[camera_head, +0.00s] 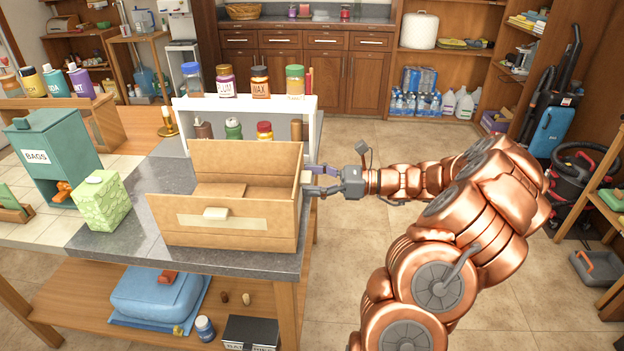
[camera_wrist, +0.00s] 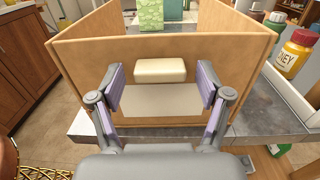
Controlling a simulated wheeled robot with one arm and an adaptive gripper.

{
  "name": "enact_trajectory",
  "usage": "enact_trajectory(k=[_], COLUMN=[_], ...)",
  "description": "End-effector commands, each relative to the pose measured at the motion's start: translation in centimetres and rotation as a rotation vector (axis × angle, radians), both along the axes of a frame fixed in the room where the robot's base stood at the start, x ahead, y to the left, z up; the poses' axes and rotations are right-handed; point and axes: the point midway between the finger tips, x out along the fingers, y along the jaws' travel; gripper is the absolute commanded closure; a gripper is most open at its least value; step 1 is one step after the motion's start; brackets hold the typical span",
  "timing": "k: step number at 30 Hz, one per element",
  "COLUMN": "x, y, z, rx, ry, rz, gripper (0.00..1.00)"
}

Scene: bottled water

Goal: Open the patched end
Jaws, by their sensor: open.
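An open-topped cardboard box (camera_head: 170,222) stands on the grey counter. Its near long side carries a cream block (camera_head: 216,213) on a pale strip (camera_head: 255,222). In the wrist view, the box end (camera_wrist: 80,75) facing my gripper carries another cream block (camera_wrist: 160,70) above a pale patch (camera_wrist: 160,100). My gripper (camera_head: 312,178) is at the box's right end, pointing left toward it. In the wrist view its fingers (camera_wrist: 162,86) are spread, one on each side of the block and patch, with nothing held. Whether the fingertips touch the box is unclear.
A green patterned carton (camera_head: 100,201) and a teal bag dispenser (camera_head: 50,150) stand left of the box. A white shelf (camera_head: 245,104) with several jars stands behind it. The counter's right edge (camera_head: 308,235) is close beside the box. Open floor (camera_head: 560,270) lies to the right.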

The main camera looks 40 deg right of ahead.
Motion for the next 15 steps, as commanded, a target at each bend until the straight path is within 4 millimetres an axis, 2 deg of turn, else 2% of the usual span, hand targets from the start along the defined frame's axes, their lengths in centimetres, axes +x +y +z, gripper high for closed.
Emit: enact_trajectory(k=[5,15], x=[0.03,0.01], y=[0.03,0.00], z=[0.00,0.00], rx=[-0.001,-0.001], ry=[-0.001,0.000], rz=[0.000,0.000], gripper=[0.23,0.58])
